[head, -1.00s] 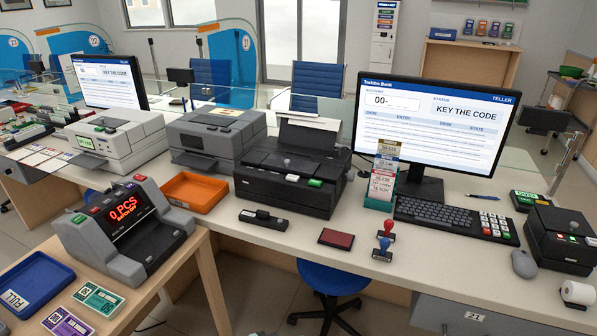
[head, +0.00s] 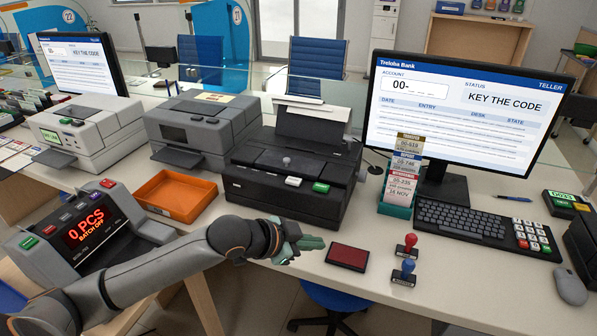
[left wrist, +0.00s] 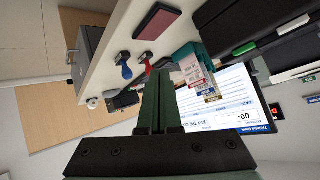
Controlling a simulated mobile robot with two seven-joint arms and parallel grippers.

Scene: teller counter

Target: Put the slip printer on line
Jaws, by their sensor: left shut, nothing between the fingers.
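The black slip printer (head: 285,185) stands on the counter left of the teller monitor, with paper rising from its back. A green key (head: 321,187) and a white key (head: 293,181) sit on its front edge. In the left wrist view the printer (left wrist: 245,22) shows turned at the upper right, with its green key (left wrist: 243,48). My left gripper (head: 320,243) is shut and empty in front of the printer, apart from the keys. Its fingers (left wrist: 160,90) lie together in the wrist view. The monitor (head: 465,115) reads "KEY THE CODE". My right gripper is out of view.
A red ink pad (head: 348,257), a red stamp (head: 410,246) and a blue stamp (head: 404,270) stand near the gripper. A slip holder (head: 400,180) is right of the printer, with the keyboard (head: 475,222) beyond. A grey printer (head: 200,130) and orange tray (head: 177,195) are left.

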